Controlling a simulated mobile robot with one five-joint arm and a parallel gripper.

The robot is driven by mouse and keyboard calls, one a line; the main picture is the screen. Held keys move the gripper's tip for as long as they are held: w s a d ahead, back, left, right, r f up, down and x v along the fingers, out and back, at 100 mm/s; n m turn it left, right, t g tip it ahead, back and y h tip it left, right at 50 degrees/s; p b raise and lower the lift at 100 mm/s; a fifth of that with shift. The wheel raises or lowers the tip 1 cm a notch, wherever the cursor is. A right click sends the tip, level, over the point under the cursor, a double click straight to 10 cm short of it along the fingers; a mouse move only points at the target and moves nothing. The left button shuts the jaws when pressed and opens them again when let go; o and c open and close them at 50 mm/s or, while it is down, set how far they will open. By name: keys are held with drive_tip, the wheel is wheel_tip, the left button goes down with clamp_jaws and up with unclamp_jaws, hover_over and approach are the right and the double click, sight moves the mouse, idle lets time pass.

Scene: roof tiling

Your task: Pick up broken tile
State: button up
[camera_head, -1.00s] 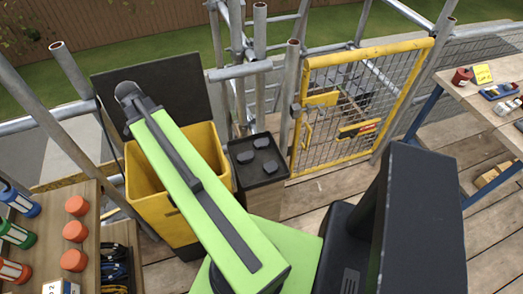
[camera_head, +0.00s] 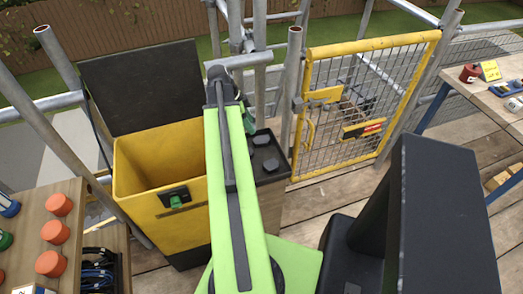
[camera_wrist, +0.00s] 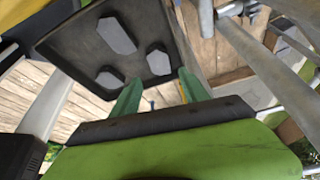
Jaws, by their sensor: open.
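A black tray (camera_head: 283,172) stands right of the yellow bin, partly hidden behind my arm. Dark grey angular pieces, apparently broken tile, lie in it; two show in the head view, one of them at the back (camera_head: 262,139). The wrist view shows the tray (camera_wrist: 75,48) with three separate pieces: a larger one (camera_wrist: 116,36), one nearer the right side (camera_wrist: 158,61) and one at the lower left (camera_wrist: 109,77). My gripper (camera_wrist: 158,92) has its two green fingers apart, with nothing between them. It is close to the tray, its fingertips by the tray's near edge.
A yellow bin (camera_head: 150,215) with a raised black lid (camera_head: 140,85) is left of the tray. Scaffold poles (camera_head: 292,90) and a yellow mesh gate (camera_head: 365,100) stand behind and to the right. Orange-capped items (camera_head: 55,232) sit on a wooden bench at left.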

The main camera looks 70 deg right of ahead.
sight(261, 140)
drive_tip(key=b+x, duration=0.3)
drive_tip(key=x, duration=0.2)
drive_tip(key=shift+w+a, duration=0.1)
drive_tip(key=shift+w, duration=0.05)
drive_tip(key=shift+f+b, duration=0.3)
drive_tip(key=shift+f, duration=0.05)
drive_tip(key=shift+s+r, duration=0.1)
drive_tip(key=shift+s, duration=0.15)
drive_tip(key=b+x, duration=0.4)
drive_tip(key=x, duration=0.1)
drive_tip(key=shift+s+b, duration=0.25)
drive_tip(key=shift+b, duration=0.05)
drive_tip(key=shift+r, duration=0.15)
clamp_jaws()
